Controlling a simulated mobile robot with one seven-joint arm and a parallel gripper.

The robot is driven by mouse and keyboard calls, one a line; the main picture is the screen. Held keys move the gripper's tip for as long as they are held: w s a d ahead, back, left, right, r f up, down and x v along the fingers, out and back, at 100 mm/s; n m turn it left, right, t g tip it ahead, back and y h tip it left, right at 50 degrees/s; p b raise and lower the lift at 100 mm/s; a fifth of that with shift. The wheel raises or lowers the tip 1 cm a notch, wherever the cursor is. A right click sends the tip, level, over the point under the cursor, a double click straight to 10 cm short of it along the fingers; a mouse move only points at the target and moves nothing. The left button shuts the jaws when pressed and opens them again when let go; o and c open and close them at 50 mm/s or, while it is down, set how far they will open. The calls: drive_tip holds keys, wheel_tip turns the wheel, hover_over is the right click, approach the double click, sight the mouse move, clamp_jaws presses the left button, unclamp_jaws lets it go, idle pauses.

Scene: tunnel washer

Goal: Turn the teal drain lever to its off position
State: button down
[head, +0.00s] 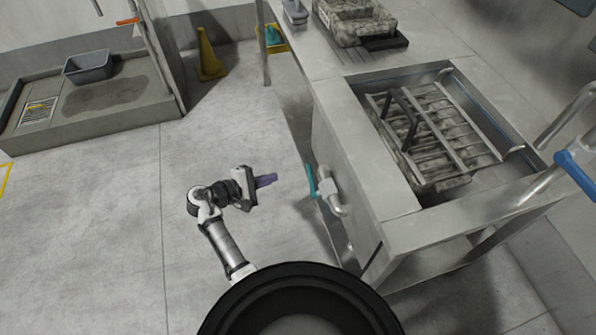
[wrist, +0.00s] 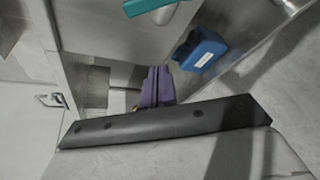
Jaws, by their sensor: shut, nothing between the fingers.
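The teal drain lever (head: 311,181) is on a metal valve and pipe (head: 332,190) at the side of the steel washer table. In the head view it looks roughly upright along the panel. Part of the teal lever (wrist: 150,7) also shows at the top edge of the wrist view, with the metal valve beside it; its far end is cut off. My gripper (head: 272,179), with purple fingers, is to the left of the lever, pointing toward it, with a gap between them. The fingers (wrist: 157,86) are shut and empty in the wrist view.
The steel table (head: 370,150) holds a sunken basin with a rack (head: 440,135). A blue container (wrist: 200,50) stands below the lever area in the wrist view. Floor left of my arm is clear.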

sight(311, 181)
drive_tip(key=w+d+h+p, duration=0.1)
drive_tip(key=d+p, duration=0.2)
drive_tip(key=d, duration=0.6)
drive_tip(key=shift+w+r+p, duration=0.25)
drive_tip(key=shift+w+p, duration=0.05)
drive_tip(key=shift+w, duration=0.1)
